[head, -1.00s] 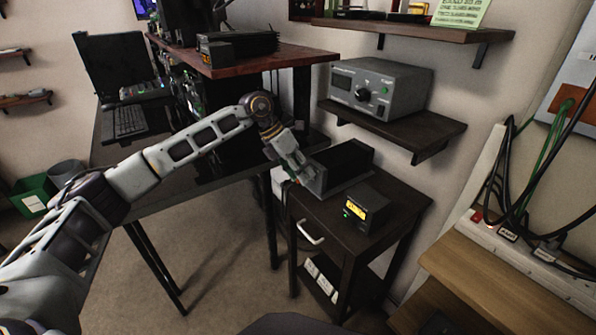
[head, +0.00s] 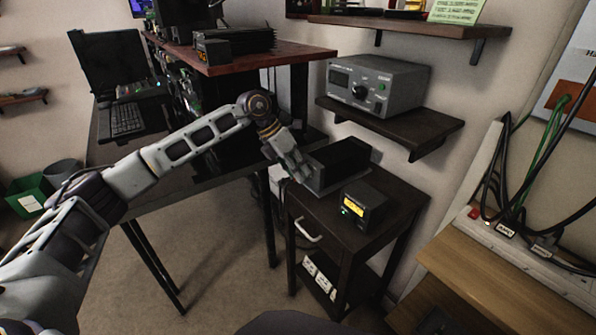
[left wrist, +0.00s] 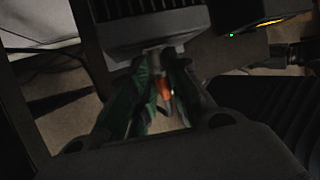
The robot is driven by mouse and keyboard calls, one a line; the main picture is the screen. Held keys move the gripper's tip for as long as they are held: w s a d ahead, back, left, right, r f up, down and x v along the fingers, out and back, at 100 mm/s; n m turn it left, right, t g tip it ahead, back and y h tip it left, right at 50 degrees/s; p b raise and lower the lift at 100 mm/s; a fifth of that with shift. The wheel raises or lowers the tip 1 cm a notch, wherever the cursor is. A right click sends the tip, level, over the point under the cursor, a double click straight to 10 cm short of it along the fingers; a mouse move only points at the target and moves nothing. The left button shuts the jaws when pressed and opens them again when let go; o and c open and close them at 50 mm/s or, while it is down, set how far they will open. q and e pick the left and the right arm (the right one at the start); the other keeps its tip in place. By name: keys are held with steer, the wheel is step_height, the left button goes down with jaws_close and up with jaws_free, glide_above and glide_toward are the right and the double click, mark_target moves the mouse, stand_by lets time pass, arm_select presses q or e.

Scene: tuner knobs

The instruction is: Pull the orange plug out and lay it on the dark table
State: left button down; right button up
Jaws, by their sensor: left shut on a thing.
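The orange plug (left wrist: 165,91) shows in the left wrist view between the green-sided fingers of my left gripper (left wrist: 163,101), which is shut on it. The plug is at the lower edge of a dark finned box (left wrist: 150,30), by a pale metal connector; I cannot tell how deep it sits. In the head view, my left gripper (head: 301,174) is at the left end of this dark box (head: 338,163), and the plug is hidden. The box stands on a small dark table (head: 330,224) with a drawer. My right gripper is not in view.
A small box with a lit yellow display (head: 361,206) stands on the dark table's front right. A grey tuner (head: 378,85) sits on a wall shelf above. A dark desk (head: 180,185) is at left. Cables (head: 520,165) hang at right.

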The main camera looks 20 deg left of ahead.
arm_select(q)
steer(key=shift+s+a, duration=0.65)
steer(key=shift+s, duration=0.15)
steer(key=shift+s+a, duration=0.6)
steer(key=shift+s, duration=0.2)
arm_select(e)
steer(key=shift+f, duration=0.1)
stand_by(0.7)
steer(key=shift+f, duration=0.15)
